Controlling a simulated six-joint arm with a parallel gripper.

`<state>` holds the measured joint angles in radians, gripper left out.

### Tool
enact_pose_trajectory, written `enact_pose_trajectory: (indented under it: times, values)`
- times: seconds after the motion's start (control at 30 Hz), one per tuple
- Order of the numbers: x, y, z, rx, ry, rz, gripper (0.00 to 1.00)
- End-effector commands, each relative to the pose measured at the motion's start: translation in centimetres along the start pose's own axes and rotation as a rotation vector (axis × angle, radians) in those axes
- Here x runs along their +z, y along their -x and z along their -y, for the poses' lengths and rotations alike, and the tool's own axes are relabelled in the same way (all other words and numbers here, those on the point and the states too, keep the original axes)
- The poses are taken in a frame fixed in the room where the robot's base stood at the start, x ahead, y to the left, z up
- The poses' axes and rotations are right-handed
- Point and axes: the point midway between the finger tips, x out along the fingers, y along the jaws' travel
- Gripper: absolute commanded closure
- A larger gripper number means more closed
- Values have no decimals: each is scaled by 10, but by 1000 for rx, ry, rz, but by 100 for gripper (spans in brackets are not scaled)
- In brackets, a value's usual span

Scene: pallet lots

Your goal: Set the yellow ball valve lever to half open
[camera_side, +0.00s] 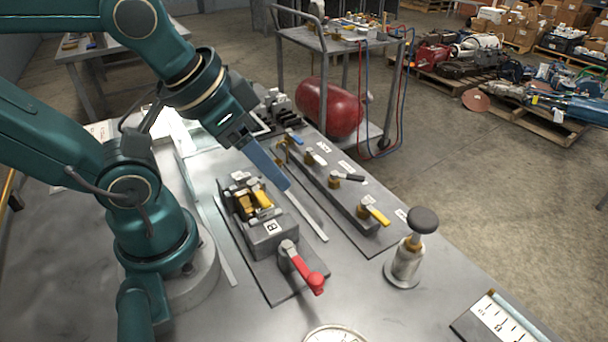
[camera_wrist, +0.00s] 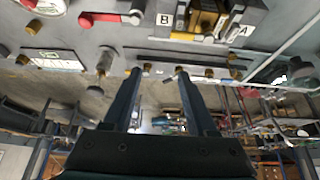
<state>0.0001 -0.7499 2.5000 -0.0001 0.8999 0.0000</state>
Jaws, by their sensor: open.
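The yellow valve lever (camera_side: 377,214) sits on a brass valve at the near end of a dark manifold in the side view. It slants down to the right, at an angle to the manifold. In the wrist view, brass fittings of the manifold row (camera_wrist: 209,72) show past my fingers, but the yellow lever is not clear there. My gripper (camera_side: 286,186) hangs above the bench, left of the manifold and apart from the yellow lever. In the wrist view my gripper (camera_wrist: 158,73) has its two fingers apart with nothing between them.
A grey block marked B (camera_side: 268,240) with yellow and brass parts stands left of the manifold. A red lever (camera_side: 307,272) is in front of it. A black-lever valve (camera_side: 347,178) and blue-lever valve (camera_side: 293,136) share the row. A dark-knobbed post (camera_side: 408,255) stands right of the yellow lever.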

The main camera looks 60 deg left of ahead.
Motion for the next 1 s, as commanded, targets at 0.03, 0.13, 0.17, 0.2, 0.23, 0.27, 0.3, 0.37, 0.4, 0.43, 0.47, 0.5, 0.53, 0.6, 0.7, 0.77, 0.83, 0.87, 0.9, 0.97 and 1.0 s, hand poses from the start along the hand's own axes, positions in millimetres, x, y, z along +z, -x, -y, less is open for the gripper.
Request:
enact_pose_trajectory:
  times: [0.03,0.13,0.17,0.2,0.23,0.27,0.3,0.37,0.4,0.43,0.47,0.5,0.53,0.6,0.7,0.77,0.83,0.87,0.9,0.97,1.0]
  values:
    - [0,0,0,0,0,0,42]
    - [0,0,0,0,0,0,42]
    - [0,0,0,0,0,0,42]
    - [0,0,0,0,0,0,42]
    - [0,0,0,0,0,0,42]
    - [0,0,0,0,0,0,42]
    - [0,0,0,0,0,0,42]
    - [0,0,0,0,0,0,42]
    - [0,0,0,0,0,0,42]
    - [0,0,0,0,0,0,42]
    - [0,0,0,0,0,0,50]
    - [0,0,0,0,-3,0,53]
    - [0,0,0,0,-10,0,53]
    - [2,0,0,-2,-47,10,53]
    - [5,3,5,-19,-168,34,53]
    - [6,4,8,-31,-282,71,53]
    - [8,6,12,-38,-455,138,53]
    - [9,6,13,-37,-538,171,53]
    - [10,6,15,-33,-655,220,53]
    - [10,6,17,-24,-824,294,53]
    - [10,6,18,-14,-935,345,53]
